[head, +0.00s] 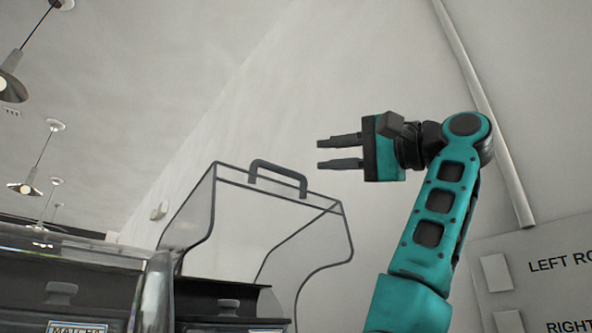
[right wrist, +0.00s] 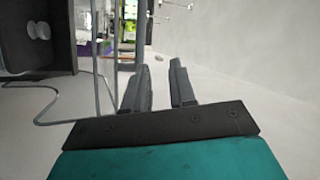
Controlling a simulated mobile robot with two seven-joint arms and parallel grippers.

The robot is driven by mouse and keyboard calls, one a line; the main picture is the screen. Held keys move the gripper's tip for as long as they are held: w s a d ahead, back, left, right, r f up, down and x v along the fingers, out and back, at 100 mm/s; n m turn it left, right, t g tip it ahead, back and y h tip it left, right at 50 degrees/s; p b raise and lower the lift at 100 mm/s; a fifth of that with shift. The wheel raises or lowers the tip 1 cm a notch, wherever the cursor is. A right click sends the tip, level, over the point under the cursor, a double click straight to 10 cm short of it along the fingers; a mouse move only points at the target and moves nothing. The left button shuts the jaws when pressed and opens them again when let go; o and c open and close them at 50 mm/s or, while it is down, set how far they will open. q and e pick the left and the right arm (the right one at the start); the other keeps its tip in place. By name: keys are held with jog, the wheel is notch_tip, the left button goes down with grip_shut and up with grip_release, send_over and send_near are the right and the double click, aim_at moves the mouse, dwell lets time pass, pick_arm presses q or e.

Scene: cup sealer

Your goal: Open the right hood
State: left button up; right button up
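The right hood (head: 265,225) is a clear cover with dark edges. It stands raised and tilted up above the dark containers, higher than the clear cover to its left. Its dark handle (head: 278,174) is on the top edge. My right gripper (head: 325,154) is above and to the right of the handle in the head view, apart from it, with its fingers pointing left. The fingers are apart with nothing between them, as the right wrist view (right wrist: 162,72) also shows. Thin edges that look like the hood's frame show left of the fingers there. My left gripper is not in view.
A clear cover (head: 75,248) is at the lower left, over dark containers with knobs and a MATCHA label (head: 78,328). A wall panel (head: 540,270) with switches is at the lower right. Lamps hang at the left. The space around my right gripper is clear.

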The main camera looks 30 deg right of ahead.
aim_at(285, 170)
jog(key=s+a+r+n+h+p, duration=0.1)
jog(key=s+a+n+h, duration=0.1)
jog(key=n, duration=0.6)
jog(key=s+a+r+n+h, duration=0.1)
jog(key=s+n+h, duration=0.15)
jog(key=n, duration=0.55)
jog(key=w+f+n+h+p, duration=0.1)
jog(key=w+n, duration=0.2)
jog(key=w, duration=0.1)
jog(key=w+a+f+n+h+p, duration=0.1)
jog(key=w+n, duration=0.3)
jog(key=w, duration=0.1)
jog(key=w+a+f+n+h+p, duration=0.1)
jog(key=w+n, duration=0.3)
jog(key=shift+w+a+f+g, duration=0.2)
jog(key=shift+w+g, duration=0.2)
grip_shut()
